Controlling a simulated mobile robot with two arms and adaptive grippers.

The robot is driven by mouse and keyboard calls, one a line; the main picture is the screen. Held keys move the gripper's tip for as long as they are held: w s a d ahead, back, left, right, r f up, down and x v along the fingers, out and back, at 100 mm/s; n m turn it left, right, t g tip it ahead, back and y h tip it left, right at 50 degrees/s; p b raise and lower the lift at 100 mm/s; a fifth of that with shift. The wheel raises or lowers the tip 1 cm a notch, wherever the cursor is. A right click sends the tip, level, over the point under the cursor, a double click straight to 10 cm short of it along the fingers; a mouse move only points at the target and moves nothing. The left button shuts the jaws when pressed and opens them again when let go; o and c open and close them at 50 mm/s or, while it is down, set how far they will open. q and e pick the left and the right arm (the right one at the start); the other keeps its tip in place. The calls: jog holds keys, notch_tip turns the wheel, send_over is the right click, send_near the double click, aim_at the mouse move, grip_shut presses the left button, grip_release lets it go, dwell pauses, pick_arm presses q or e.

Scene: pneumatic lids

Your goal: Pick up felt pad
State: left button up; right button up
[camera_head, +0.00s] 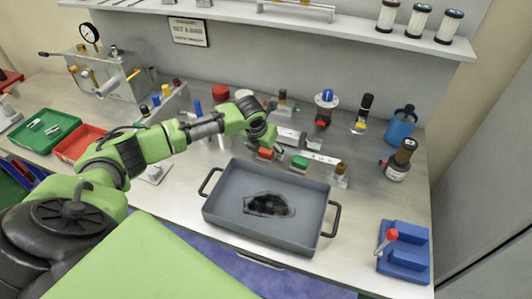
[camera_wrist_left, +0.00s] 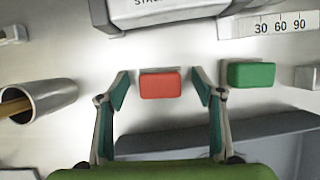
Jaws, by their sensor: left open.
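A red pad-like block (camera_head: 265,154) lies on the bench behind the grey tray; it also shows in the left wrist view (camera_wrist_left: 160,85). My left gripper (camera_wrist_left: 160,90) is open, with one finger on each side of the red block and a gap at both sides. In the head view, my left gripper (camera_head: 264,140) is right above the red block and partly hides it. A similar green block (camera_head: 300,162) lies just to the right, outside the fingers, and shows in the wrist view (camera_wrist_left: 251,74). I cannot tell by label which is the felt pad. My right gripper is not in view.
The grey tray (camera_head: 225,212) with a dark crumpled patch (camera_head: 268,204) stands in front of the blocks. A metal cup (camera_wrist_left: 40,100) is left of the gripper. A marked scale strip (camera_wrist_left: 275,25) lies behind the green block. A blue fixture (camera_head: 405,262) stands at right.

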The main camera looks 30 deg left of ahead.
pick_arm(q)
jog(key=c, duration=1.2)
jog(key=shift+r, duration=0.1)
jog(key=shift+r, duration=0.6)
jog(key=shift+s+a+r+b, duration=0.65)
jog(key=shift+s+r+b, duration=0.2)
jog(key=shift+s+r, duration=1.25)
jog(key=shift+s+a+r+b, duration=0.75)
jog(key=shift+s+r, duration=1.05)
jog(key=shift+s, duration=0.6)
jog(key=shift+s+a+r+b, duration=0.55)
jog(key=shift+s+r+b, duration=0.4)
jog(key=shift+s+r, duration=1.15)
jog(key=shift+s+f, duration=0.15)
jog(key=shift+o, duration=0.7)
